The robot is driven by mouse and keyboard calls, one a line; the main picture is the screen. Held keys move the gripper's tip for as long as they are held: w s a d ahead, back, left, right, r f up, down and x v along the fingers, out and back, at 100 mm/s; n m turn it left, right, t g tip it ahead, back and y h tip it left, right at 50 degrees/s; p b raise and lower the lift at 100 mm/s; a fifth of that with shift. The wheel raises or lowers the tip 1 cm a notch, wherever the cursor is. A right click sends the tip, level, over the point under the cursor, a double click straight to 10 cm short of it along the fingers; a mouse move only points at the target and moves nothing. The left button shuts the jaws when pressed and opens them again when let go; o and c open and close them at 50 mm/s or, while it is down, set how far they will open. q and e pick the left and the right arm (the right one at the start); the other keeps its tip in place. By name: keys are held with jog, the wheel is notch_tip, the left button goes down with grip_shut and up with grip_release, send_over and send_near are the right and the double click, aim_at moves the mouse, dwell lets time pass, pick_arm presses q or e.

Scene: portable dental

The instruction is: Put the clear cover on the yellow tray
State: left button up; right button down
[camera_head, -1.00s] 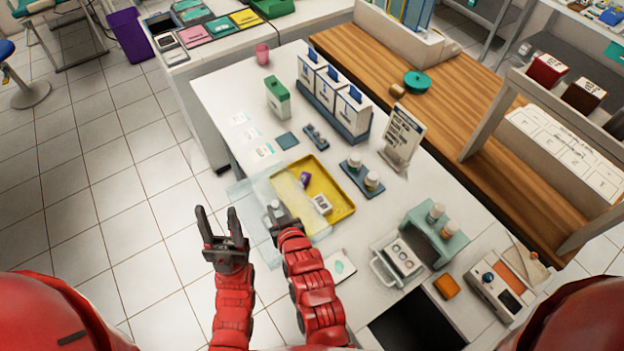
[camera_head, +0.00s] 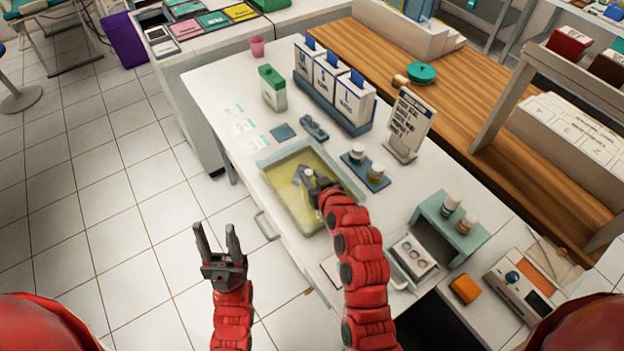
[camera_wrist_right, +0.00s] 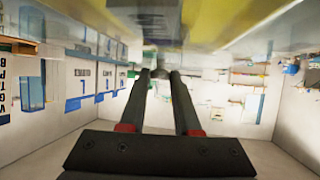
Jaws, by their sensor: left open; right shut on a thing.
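The yellow tray (camera_head: 281,177) lies on the white table in the head view. The clear cover (camera_head: 262,166) now lies over the tray's area, with its pale rim around the yellow. My right gripper (camera_head: 307,177) is over the middle of the cover, shut on it, seemingly by its knob. The right wrist view shows my right fingers (camera_wrist_right: 160,75) close together below a blurred pale and yellow surface. I cannot tell whether the cover touches the tray rim. The tray's contents are hidden. My left gripper (camera_head: 217,241) is open and empty, left of the table.
A small rack with two jars (camera_head: 365,169) stands right of the tray. A sign (camera_head: 407,124), white boxes (camera_head: 334,87) and a green-lidded container (camera_head: 272,88) stand behind. A teal stand (camera_head: 447,222) is at right.

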jog(key=shift+r, duration=0.1)
jog(key=shift+f+b, duration=0.3)
jog(key=shift+f, duration=0.05)
jog(key=c, duration=0.6)
grip_release()
